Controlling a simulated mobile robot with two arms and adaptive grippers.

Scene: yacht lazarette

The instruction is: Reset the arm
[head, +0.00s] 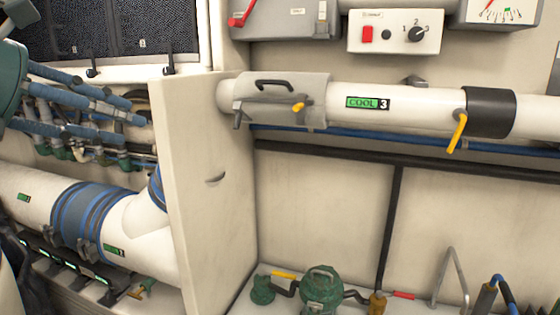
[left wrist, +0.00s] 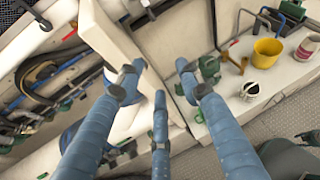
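My left gripper (head: 138,112) comes in from the left edge of the head view, its long blue fingers reaching right in front of the pipework and left of the white partition. In the left wrist view its blue fingers (left wrist: 160,92) spread apart with nothing between them, so it is open and empty. Whether a finger touches the partition or pipes is hard to tell. The task names no object.
A white partition (head: 212,185) stands just right of my left gripper. A white pipe marked COOL 3 (head: 425,105) runs along the wall. Green valve fittings (head: 322,285) sit below.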

